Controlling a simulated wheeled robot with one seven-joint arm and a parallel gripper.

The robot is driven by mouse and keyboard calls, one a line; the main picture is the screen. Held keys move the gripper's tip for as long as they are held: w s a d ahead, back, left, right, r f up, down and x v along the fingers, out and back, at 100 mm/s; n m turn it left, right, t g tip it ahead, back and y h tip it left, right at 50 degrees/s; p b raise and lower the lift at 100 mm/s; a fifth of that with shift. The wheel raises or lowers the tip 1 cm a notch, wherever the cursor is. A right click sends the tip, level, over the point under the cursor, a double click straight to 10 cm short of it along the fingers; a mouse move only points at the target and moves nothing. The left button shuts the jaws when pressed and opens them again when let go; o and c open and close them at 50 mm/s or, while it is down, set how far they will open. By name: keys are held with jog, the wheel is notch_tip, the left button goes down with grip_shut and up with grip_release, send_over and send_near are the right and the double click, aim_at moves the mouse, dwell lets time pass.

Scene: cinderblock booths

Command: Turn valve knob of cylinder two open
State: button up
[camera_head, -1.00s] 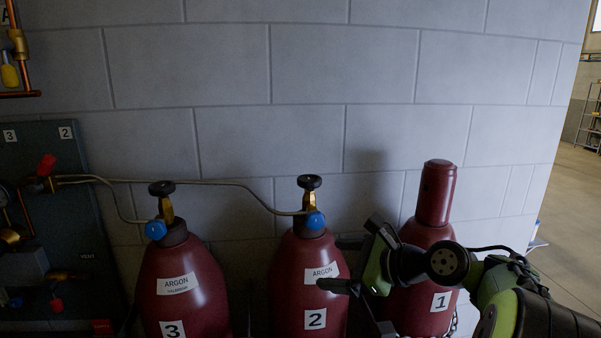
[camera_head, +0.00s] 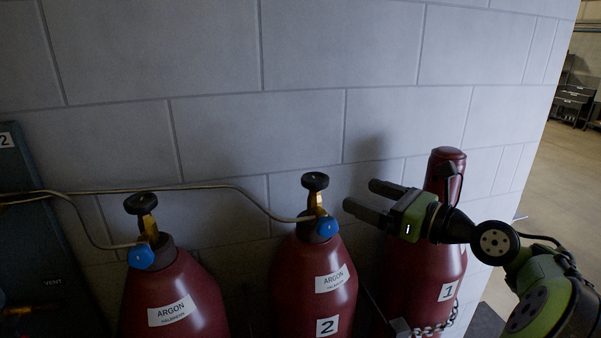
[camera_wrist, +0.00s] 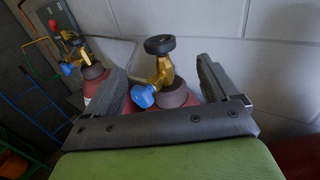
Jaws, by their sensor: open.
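Cylinder two (camera_head: 312,268) is dark red, labelled ARGON and 2, and stands against the wall. Its black round valve knob (camera_head: 315,181) sits on top of a brass valve with a blue cap. My gripper (camera_head: 357,197) is open and empty, just right of the knob, with its fingers pointing left towards the valve. In the wrist view the knob (camera_wrist: 160,45) shows ahead of and between the two open fingers (camera_wrist: 164,80), with the brass valve and blue cap below it. I see no contact between the fingers and the knob.
Cylinder three (camera_head: 172,300), with a similar black knob (camera_head: 140,203), stands to the left. Capped cylinder one (camera_head: 428,275) stands right, behind my arm, with a chain (camera_head: 436,328). A thin hose (camera_head: 200,187) runs along the block wall (camera_head: 300,130). A dark panel (camera_head: 35,240) is at far left.

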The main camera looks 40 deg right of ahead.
aim_at(308, 174)
jog(key=w, duration=0.5)
jog(key=w+a, duration=0.1)
jog(key=w, duration=0.4)
jog(key=w+b, duration=0.1)
jog(key=w, duration=0.4)
jog(key=shift+a+f, duration=0.1)
jog(key=shift+a, duration=0.05)
jog(key=shift+s, duration=0.15)
jog(key=c, duration=1)
jog(key=shift+o, duration=0.2)
jog(key=shift+p, duration=0.35)
jog(key=shift+y+p, duration=0.3)
jog(key=shift+p, duration=0.1)
